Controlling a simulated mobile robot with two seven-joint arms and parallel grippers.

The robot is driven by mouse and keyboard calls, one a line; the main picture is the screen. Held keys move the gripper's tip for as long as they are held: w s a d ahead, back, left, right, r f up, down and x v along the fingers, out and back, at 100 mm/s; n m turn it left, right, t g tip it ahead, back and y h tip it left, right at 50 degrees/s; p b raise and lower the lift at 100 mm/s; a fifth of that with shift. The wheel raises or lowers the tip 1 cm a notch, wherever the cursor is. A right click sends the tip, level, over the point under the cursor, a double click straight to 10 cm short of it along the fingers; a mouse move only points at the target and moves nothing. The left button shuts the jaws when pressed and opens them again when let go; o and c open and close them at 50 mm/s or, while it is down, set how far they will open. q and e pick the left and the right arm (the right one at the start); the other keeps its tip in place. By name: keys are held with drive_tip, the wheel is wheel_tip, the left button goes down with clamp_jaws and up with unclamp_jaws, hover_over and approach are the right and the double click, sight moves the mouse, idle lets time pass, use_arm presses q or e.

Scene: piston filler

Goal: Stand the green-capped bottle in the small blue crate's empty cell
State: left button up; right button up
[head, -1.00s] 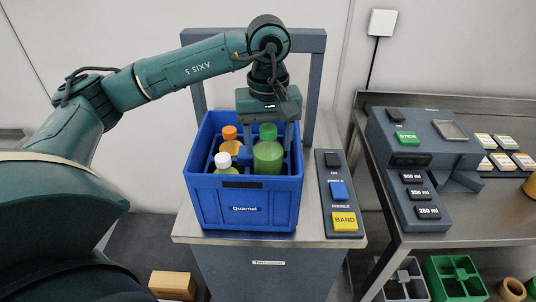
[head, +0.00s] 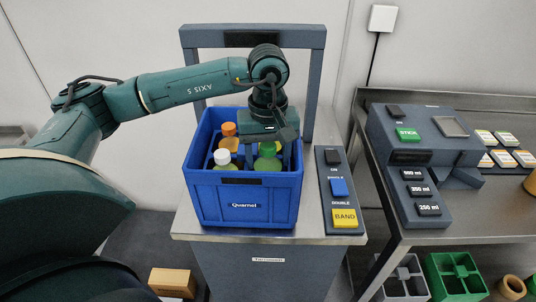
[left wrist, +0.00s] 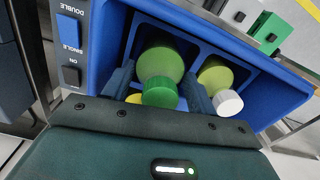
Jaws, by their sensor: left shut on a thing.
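The small blue crate (head: 205,205) stands on the metal bench; it also shows in the left wrist view (left wrist: 112,45). The green-capped bottle (head: 268,164) is upright inside the crate's right front part, its base hidden by the front wall. My left gripper (head: 268,152) points down into the crate and is shut on this bottle, fingers on either side near its green cap. In the left wrist view the bottle (left wrist: 160,62) sits between the fingers, within a cell of the crate. A white-capped bottle (head: 222,158) and an orange-capped bottle (head: 229,130) stand in the crate's left cells.
A grey frame (head: 315,80) arches behind the crate. A button panel (head: 341,205) with a yellow BAND key lies close to the crate's right. Further right, a second bench holds a grey machine (head: 405,160). Grey and green crates (head: 455,278) stand below it.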

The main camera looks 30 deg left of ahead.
use_arm(q)
drive_tip(key=shift+f, duration=0.2)
drive_tip(key=shift+r, duration=0.1)
drive_tip(key=o, duration=1.4)
drive_tip(key=shift+r, duration=0.1)
